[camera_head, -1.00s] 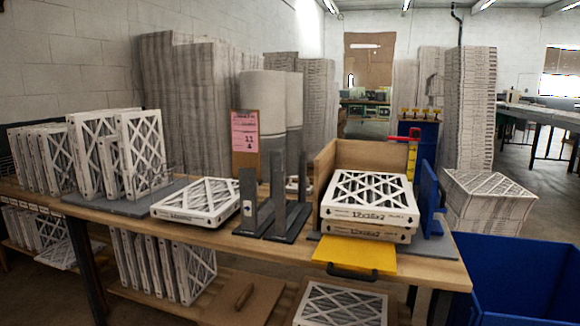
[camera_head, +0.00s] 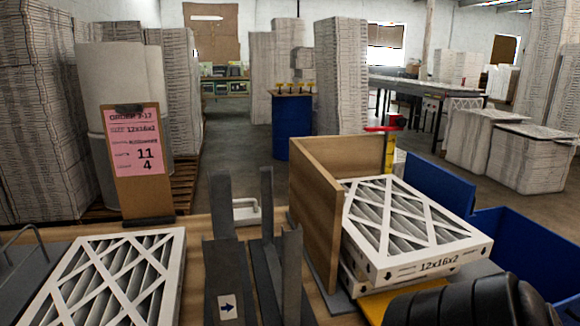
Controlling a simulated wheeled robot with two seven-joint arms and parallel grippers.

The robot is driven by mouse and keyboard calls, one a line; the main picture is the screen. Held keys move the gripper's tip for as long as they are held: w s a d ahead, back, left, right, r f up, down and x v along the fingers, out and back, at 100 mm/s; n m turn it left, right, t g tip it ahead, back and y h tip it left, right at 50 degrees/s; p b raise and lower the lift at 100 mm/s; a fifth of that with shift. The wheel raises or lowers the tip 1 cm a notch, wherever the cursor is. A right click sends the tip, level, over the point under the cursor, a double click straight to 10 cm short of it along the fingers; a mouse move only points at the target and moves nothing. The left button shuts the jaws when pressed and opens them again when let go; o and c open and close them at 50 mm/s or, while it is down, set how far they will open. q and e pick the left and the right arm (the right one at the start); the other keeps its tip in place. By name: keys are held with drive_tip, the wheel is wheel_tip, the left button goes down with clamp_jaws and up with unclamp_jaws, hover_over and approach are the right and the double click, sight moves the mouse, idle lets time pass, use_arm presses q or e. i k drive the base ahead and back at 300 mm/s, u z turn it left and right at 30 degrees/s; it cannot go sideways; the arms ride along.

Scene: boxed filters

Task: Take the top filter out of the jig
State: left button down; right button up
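The jig has upright wooden walls (camera_head: 315,222) at its left and back. A stack of white-framed pleated filters lies flat in it. The top filter (camera_head: 408,225) shows its lattice face, with "12x16x2" on its front edge, and looks slightly turned on the stack. A lower filter (camera_head: 350,284) shows below its left corner; the rest is hidden. A black, rounded part that looks like my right arm or hand enters at the bottom right, in front of the stack. No fingertips show, so its grip and any contact cannot be made out. My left gripper is out of view.
A dark metal upright stand (camera_head: 225,275) is left of the jig. Another filter (camera_head: 110,280) lies on the table further left, before a clipboard with a pink order sheet (camera_head: 138,150). A blue bin (camera_head: 520,245) stands right of the jig. A yellow plate (camera_head: 385,305) is partly covered.

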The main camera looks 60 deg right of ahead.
sight(394, 233)
drive_tip(key=z, duration=1.85)
